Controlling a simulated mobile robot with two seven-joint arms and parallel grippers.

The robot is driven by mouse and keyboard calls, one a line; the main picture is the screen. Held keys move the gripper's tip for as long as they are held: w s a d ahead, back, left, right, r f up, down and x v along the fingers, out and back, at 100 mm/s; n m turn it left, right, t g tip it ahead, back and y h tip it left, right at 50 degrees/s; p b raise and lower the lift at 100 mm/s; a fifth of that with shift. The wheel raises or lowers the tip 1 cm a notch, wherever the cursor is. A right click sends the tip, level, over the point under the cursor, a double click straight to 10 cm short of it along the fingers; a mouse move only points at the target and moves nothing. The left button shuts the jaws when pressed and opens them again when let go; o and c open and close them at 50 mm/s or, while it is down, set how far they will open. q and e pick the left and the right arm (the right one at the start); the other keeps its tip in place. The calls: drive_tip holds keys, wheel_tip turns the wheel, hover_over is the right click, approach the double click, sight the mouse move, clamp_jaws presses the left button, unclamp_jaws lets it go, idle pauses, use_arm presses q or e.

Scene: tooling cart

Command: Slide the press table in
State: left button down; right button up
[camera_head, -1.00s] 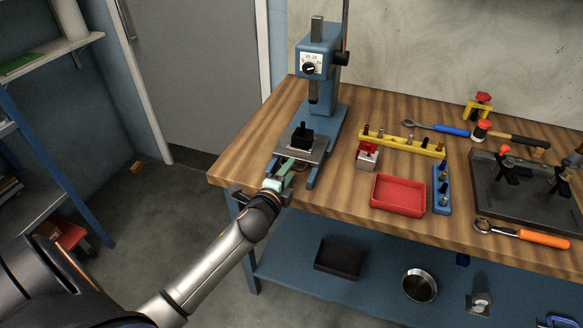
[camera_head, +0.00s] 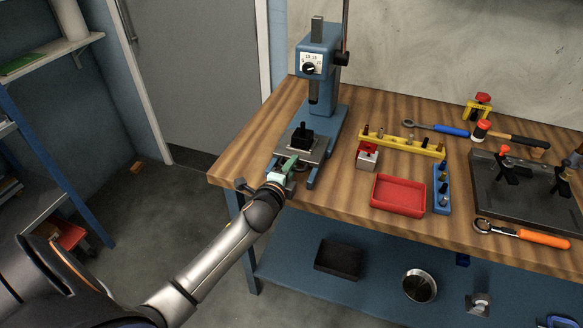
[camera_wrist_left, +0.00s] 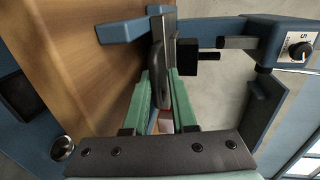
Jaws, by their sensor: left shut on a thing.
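The blue arbor press (camera_head: 322,70) stands at the back left of the wooden bench. Its grey sliding press table (camera_head: 316,153) lies low between the blue base rails, with a black block (camera_head: 301,138) on top. The block sits in front of the ram (camera_head: 313,92), not directly under it. My left gripper (camera_head: 287,167) is at the front edge of the press table. The fingers partly hide the handle. My right gripper is not in view.
Right of the press are a small grey block with a red top (camera_head: 367,156), a yellow rack (camera_head: 404,142), a red tray (camera_head: 398,195) and a blue rack (camera_head: 441,189). The bench's front left edge lies close to my left wrist.

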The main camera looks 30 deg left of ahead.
use_arm(q)
drive_tip(key=shift+s+d+f, duration=0.15)
drive_tip(key=shift+s+f, duration=0.05)
drive_tip(key=shift+f, duration=0.35)
idle(0.6)
drive_tip(key=shift+r+b+x, duration=0.25)
drive_tip(key=shift+x, duration=0.95)
drive_tip(key=shift+r+b+x, duration=0.2)
drive_tip(key=shift+r+x, duration=0.05)
drive_tip(key=shift+x, duration=0.9)
drive_tip(key=shift+w, duration=0.1)
drive_tip(key=c, duration=0.9)
unclamp_jaws()
drive_tip(key=shift+r, duration=0.1)
drive_tip(key=v, duration=1.2)
drive_tip(key=shift+r, duration=0.3)
